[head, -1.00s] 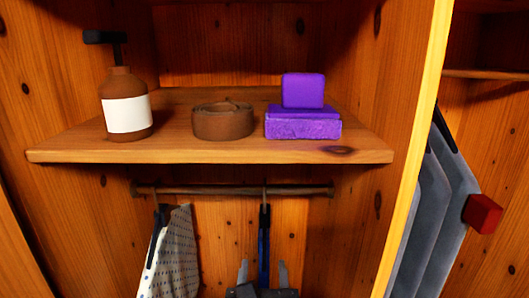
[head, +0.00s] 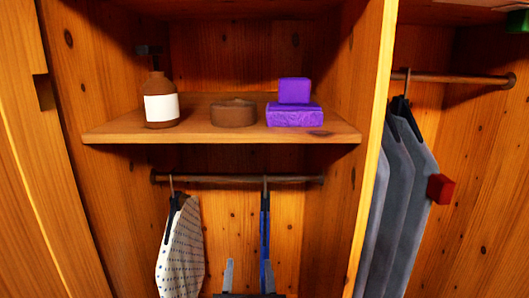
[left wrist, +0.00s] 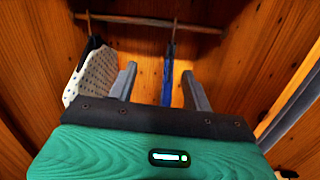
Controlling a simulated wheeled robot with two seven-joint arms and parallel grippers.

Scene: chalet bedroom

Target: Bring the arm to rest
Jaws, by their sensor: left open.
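My left gripper (head: 249,276) shows at the bottom middle of the head view, its two grey fingers pointing up and apart. In the left wrist view, the same gripper (left wrist: 158,88) is open, with nothing held between its fingers. A blue item on a hanger (head: 265,240) hangs from the rod behind the fingers; it also shows between them in the left wrist view. A patterned light cloth (head: 181,250) hangs to its left. My right gripper is not in view.
Above the rod (head: 240,179), a wooden shelf (head: 200,136) carries a brown bottle (head: 161,105), a brown coil (head: 234,113) and purple boxes (head: 295,114). Right of the divider (head: 372,150), grey garments (head: 405,200) hang beside a red block (head: 441,189).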

